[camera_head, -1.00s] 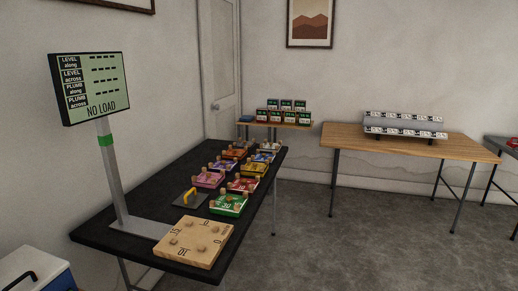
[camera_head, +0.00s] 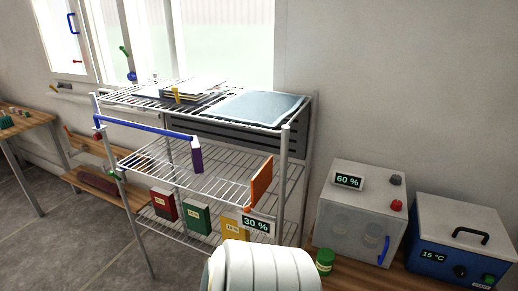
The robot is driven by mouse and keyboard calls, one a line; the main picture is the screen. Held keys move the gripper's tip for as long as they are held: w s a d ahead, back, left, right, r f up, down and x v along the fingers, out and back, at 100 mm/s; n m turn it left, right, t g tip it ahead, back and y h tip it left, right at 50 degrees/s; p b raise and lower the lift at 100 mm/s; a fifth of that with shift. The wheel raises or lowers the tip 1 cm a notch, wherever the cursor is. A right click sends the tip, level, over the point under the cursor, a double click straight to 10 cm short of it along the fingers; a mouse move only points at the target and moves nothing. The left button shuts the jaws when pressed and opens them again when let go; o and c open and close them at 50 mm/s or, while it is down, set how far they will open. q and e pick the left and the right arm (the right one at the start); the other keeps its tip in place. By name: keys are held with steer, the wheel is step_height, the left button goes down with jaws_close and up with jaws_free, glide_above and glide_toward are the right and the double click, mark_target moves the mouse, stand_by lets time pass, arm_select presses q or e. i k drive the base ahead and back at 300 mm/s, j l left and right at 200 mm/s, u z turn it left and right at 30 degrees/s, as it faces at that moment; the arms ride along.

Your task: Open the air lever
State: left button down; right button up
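No label in view names an air lever, so I cannot tell which part it is. An orange upright plate (camera_head: 261,183) stands at the right front of a wire rack. A blue bar (camera_head: 145,127) runs along the rack's left front, with a purple block (camera_head: 197,155) at its right end. A blue handle (camera_head: 384,250) is on the front of a grey box marked 60 % (camera_head: 338,218). Neither of my grippers is in view.
The wire rack (camera_head: 286,150) stands below a window, with papers and a blue-grey sheet (camera_head: 262,108) on top. Red, green and yellow boxes sit on its lower shelf beside a 30 % display (camera_head: 256,224). A blue 15 °C box (camera_head: 460,245) and a green jar (camera_head: 324,262) are at right.

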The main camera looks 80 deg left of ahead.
mark_target(111, 174)
steer(key=u, duration=3.9)
